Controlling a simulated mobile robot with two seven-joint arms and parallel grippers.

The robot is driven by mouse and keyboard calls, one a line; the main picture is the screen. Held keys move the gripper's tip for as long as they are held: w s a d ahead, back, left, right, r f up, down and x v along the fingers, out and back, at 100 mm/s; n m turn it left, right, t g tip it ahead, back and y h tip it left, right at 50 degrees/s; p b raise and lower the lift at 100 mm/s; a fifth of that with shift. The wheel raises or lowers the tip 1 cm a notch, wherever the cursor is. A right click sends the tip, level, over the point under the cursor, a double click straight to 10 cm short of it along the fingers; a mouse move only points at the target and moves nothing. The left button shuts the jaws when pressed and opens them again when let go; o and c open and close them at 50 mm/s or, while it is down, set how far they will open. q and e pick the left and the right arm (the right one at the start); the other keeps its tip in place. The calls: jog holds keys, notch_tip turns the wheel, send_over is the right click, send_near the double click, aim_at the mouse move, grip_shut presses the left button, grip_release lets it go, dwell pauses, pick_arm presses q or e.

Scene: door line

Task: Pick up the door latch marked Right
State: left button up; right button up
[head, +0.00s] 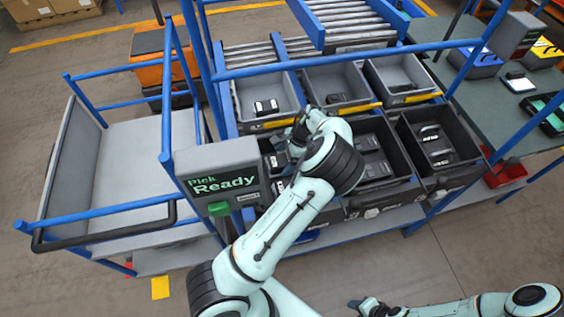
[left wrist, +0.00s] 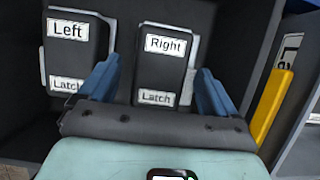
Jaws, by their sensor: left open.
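The door latch marked Right (left wrist: 163,70) is a dark block with white labels reading "Right" and "Latch". It lies in a dark bin, between the two blue fingers of my left gripper (left wrist: 158,78), which is open with a finger on either side of it. I cannot tell whether the fingers touch it. The latch marked Left (left wrist: 75,50) lies beside it, outside the left finger. In the head view my left gripper (head: 296,138) reaches into the lower left bin, and my arm hides most of that bin. My right gripper (head: 370,306) is low at the bottom edge, away from the bins.
Other dark bins hold dark parts, including the lower right bin (head: 438,145). Grey bins (head: 265,95) stand behind. Blue rack posts and a "Pick Ready" sign (head: 222,180) stand left of my arm. A yellow strip (left wrist: 272,105) lies right of my left gripper.

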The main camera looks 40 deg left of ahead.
pick_arm(q)
jog(key=c, duration=1.5)
jog(key=shift+c, duration=0.2)
jog(key=shift+r, duration=0.15)
